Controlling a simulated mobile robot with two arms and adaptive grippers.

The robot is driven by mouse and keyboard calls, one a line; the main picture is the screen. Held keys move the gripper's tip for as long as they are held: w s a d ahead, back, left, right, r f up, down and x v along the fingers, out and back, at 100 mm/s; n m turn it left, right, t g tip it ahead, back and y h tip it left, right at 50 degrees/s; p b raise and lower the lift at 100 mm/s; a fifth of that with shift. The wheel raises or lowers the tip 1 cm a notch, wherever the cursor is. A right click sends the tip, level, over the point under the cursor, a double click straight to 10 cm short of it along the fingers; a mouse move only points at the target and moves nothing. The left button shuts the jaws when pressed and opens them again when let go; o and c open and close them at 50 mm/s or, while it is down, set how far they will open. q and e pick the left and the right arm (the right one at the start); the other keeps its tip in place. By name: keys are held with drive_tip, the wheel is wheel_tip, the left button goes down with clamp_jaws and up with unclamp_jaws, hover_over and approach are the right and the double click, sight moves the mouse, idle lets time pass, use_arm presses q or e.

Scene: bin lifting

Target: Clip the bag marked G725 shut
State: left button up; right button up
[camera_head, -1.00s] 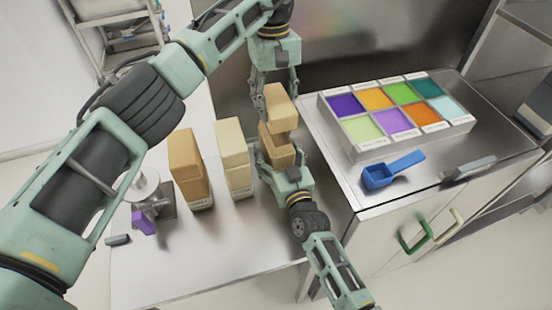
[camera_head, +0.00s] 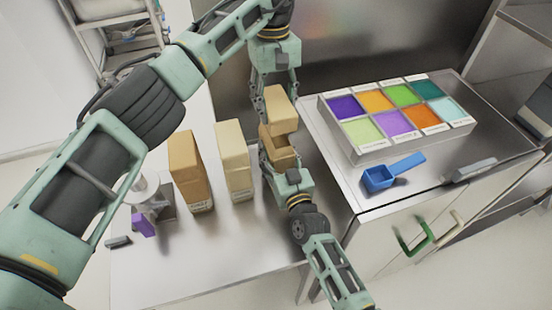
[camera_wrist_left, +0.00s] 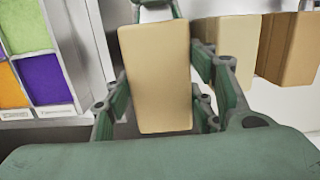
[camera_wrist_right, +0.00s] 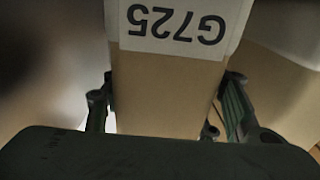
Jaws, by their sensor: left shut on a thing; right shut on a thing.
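The bag marked G725 (camera_wrist_right: 175,22) is a tan, box-shaped bag. Its white label shows upside down in the right wrist view. In the head view the bag (camera_head: 279,107) stands upright between my two grippers, with a dark notch between its upper and lower parts. My left gripper (camera_head: 276,84) comes from above and is shut on the upper part, which also fills the middle of the left wrist view (camera_wrist_left: 157,75). My right gripper (camera_head: 281,163) comes from the front and is shut on the lower part. The fingers partly hide the bag.
A brown bag (camera_head: 187,165) and a paler bag (camera_head: 233,155) stand to the left on the table (camera_head: 225,245). A purple piece (camera_head: 143,224) lies farther left. On the cabinet to the right are a coloured compartment tray (camera_head: 368,158), a blue scoop (camera_head: 382,178) and a grey piece (camera_head: 470,170).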

use_arm(q)
drive_tip(key=shift+f, duration=2.45)
drive_tip(key=shift+s+f, duration=0.1)
drive_tip(key=shift+f, duration=0.05)
drive_tip(key=shift+f, duration=0.75)
drive_tip(key=shift+f, duration=0.65)
drive_tip(key=o, duration=1.2)
drive_tip(key=shift+o, duration=0.2)
drive_tip(key=r, duration=0.4)
drive_tip(key=w+r, duration=0.1)
drive_tip(key=r, duration=0.7)
drive_tip(key=shift+w+a, duration=0.2)
drive_tip(key=shift+w, duration=0.05)
drive_tip(key=shift+f, duration=0.1)
